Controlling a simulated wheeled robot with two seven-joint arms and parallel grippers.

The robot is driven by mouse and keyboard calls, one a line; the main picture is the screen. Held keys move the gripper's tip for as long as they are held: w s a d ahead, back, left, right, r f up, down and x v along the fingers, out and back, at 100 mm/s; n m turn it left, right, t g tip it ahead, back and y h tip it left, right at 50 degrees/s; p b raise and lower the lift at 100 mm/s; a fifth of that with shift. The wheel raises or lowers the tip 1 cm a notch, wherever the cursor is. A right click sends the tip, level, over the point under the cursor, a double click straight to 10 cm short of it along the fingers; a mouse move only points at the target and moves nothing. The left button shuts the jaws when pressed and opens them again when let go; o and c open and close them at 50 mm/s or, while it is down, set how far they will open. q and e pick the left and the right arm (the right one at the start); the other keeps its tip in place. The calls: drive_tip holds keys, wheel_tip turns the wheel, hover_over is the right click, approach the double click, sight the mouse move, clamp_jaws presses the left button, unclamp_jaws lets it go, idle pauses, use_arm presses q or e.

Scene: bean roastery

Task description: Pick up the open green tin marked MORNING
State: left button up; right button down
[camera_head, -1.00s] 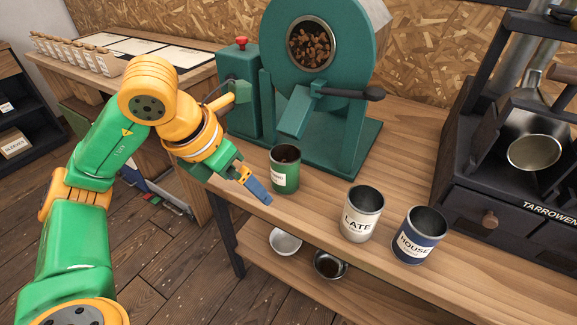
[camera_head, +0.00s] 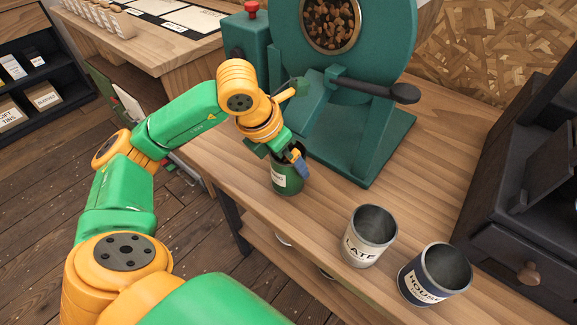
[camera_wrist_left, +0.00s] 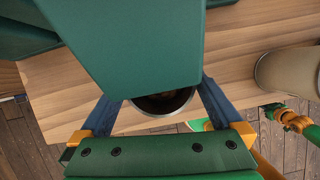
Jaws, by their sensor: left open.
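The green tin (camera_head: 287,181) with a white label stands upright on the wooden bench, in front of the green roaster. Its label is too small and partly turned to read. My left gripper (camera_head: 294,161) is open over its top and hides much of the rim in the head view. In the left wrist view the tin's open mouth (camera_wrist_left: 165,101) lies between the two blue fingers, which are apart on either side of it. A green roaster part covers some of the mouth there. My right gripper is not seen.
The green roaster (camera_head: 372,140) stands close behind the tin, its chute just above. A pale LATE tin (camera_head: 368,244) and a blue HOUSE tin (camera_head: 418,285) stand to the right. The bench edge is near on the front side.

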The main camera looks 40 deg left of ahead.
use_arm(q)
drive_tip(key=x, duration=0.2)
drive_tip(key=shift+w+f, duration=0.2)
drive_tip(key=shift+f, duration=0.15)
drive_tip(key=shift+r, duration=0.15)
drive_tip(key=c, duration=1.4)
